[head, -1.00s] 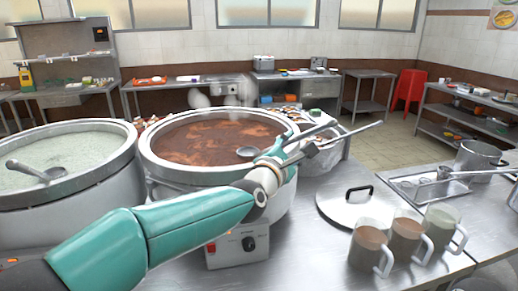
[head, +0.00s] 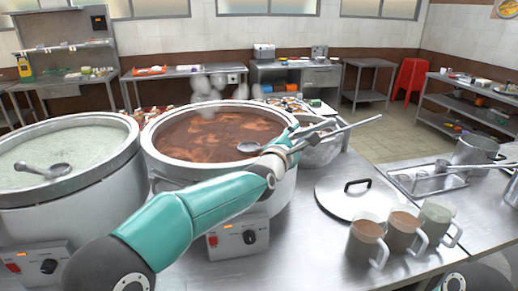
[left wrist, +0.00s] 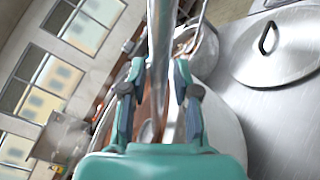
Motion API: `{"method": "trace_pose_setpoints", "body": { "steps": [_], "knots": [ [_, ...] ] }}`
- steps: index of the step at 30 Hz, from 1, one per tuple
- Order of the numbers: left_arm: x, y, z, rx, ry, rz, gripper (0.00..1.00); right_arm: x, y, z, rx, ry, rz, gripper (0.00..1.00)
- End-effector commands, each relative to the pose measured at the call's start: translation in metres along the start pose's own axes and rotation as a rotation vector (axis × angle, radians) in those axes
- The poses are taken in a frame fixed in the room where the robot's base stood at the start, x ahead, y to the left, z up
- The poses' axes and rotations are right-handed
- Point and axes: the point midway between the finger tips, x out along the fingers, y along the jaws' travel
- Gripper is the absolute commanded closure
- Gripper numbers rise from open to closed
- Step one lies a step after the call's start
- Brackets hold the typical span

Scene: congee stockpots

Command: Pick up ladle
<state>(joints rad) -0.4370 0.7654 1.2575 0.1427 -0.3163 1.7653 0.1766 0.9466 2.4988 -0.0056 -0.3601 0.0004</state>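The ladle (head: 248,147) rests with its bowl at the right side of the large pot of reddish-brown congee (head: 205,137). Its metal handle slants up to the right past the rim. My left gripper (head: 306,135) is at this handle, just beyond the pot's right rim. In the left wrist view, the handle (left wrist: 160,40) passes between the two fingers of my left gripper (left wrist: 158,75), which stand apart on either side of it. Firm contact does not show. My right gripper is not in view.
Another pot (head: 70,145) of pale congee with a ladle (head: 42,171) stands at left. A lid (head: 340,201), several filled mugs (head: 403,230) and a tray (head: 425,184) are on the counter at right. A metal bowl (head: 322,152) sits behind my left gripper.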

Motion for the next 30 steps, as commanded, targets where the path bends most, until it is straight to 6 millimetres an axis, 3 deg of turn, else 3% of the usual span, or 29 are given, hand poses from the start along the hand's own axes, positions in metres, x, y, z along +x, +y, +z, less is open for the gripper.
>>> {"method": "trace_pose_setpoints", "body": {
  "steps": [1,4,22,30],
  "knots": [
    [0.000,0.000,0.000,0.000,0.000,0.000,0.83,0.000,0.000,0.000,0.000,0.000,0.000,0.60],
    [0.000,0.000,0.000,0.000,0.000,0.000,1.00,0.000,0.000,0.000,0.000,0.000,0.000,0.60],
    [-0.001,0.001,0.001,0.001,0.000,0.001,1.00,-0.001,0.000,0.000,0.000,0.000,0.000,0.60],
    [-0.001,0.017,0.010,0.002,0.002,0.003,1.00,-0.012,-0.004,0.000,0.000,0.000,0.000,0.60]
  ]
}}
